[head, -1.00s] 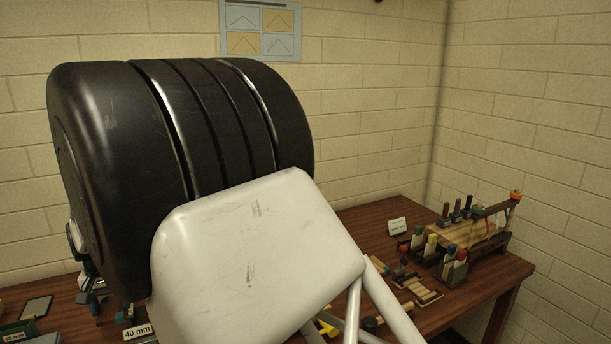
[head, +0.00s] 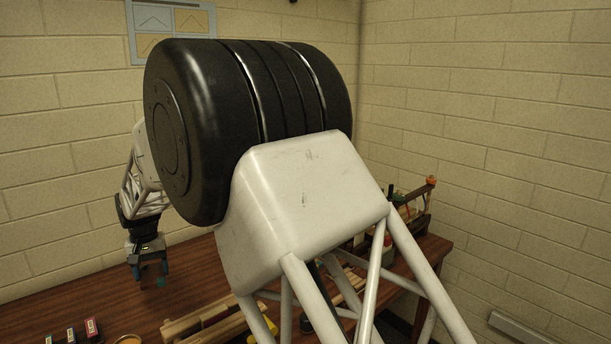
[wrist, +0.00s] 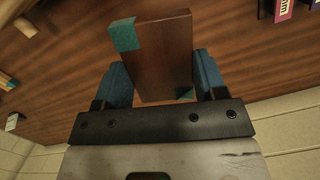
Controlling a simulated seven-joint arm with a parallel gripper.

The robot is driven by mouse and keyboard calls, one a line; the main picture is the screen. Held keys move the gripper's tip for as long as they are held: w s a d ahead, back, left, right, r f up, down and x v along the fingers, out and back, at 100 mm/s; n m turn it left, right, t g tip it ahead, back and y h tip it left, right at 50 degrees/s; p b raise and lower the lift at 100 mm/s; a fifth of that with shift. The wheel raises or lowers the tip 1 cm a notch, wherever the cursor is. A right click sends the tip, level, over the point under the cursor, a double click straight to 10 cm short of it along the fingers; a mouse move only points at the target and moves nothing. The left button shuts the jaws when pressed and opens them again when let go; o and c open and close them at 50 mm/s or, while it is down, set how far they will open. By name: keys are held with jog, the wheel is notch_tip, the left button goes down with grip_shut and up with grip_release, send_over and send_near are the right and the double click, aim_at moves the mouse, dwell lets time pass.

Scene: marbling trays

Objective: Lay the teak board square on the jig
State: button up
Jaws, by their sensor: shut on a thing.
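My gripper (head: 149,272) hangs pointing down over the left part of the table in the head view. In the wrist view my gripper (wrist: 160,78) has its two blue fingers shut on the sides of a brown wooden board, which looks like the teak board (wrist: 160,50). The board has teal patches at two opposite corners and sits slightly tilted in the picture. In the head view it is mostly hidden; only a small teal bit shows by the fingertips. I cannot make out the jig for certain in either view.
Pale wooden pieces (head: 205,322) lie at the table's front, partly behind my arm. Several small labelled blocks (head: 92,328) stand at the front left. A rack with an orange-topped post (head: 431,182) stands at the far right. Bare tabletop (head: 80,296) lies around the gripper.

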jog(key=w+d+r+m, duration=0.1)
jog(key=w+d, duration=0.6)
jog(key=d, duration=0.8)
jog(key=w+d+r+m, duration=0.2)
jog(key=w+d, duration=0.6)
jog(key=d, duration=0.8)
jog(key=w+d+r+m, duration=0.1)
jog(key=w+d, duration=0.7)
jog(key=d, duration=0.8)
jog(key=shift+w+d+r+m, duration=0.2)
jog(key=shift+r+m, duration=0.1)
jog(key=shift+r, duration=0.1)
jog(key=d+r+m, duration=0.1)
jog(key=d, duration=1.6)
jog(key=shift+w+d+r+y, duration=0.2)
jog(key=shift+w+r+y, duration=0.1)
jog(key=shift+w, duration=0.05)
jog(key=shift+a, duration=0.2)
